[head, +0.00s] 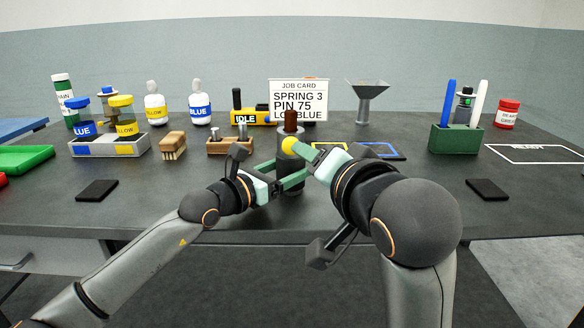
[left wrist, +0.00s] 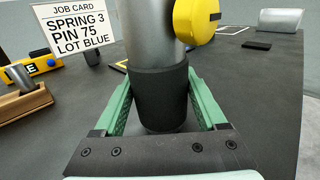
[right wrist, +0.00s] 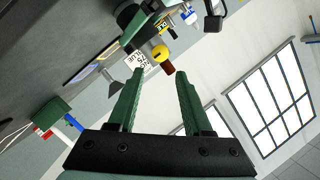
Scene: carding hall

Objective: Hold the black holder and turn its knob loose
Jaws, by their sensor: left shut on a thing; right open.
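The black holder (head: 291,186) stands upright on the table in the middle of the head view. Its black lower sleeve (left wrist: 160,98) and grey metal upper part (left wrist: 150,40) show in the left wrist view. My left gripper (head: 290,181) is shut on the black sleeve, one green finger on each side. The yellow knob (left wrist: 195,22) sticks out from the holder's side near the top. A brown piece (head: 290,121) rises from the top. My right gripper (right wrist: 161,74) is open and empty. In its wrist view the knob (right wrist: 160,53) appears between and beyond the fingertips.
The job card (head: 299,100) stands behind the holder. A wooden block with metal pins (head: 230,146) and a brush (head: 173,146) are to the left. A blue-framed mat (head: 380,151) and a green pen box (head: 456,139) are to the right. The front table edge is mostly clear.

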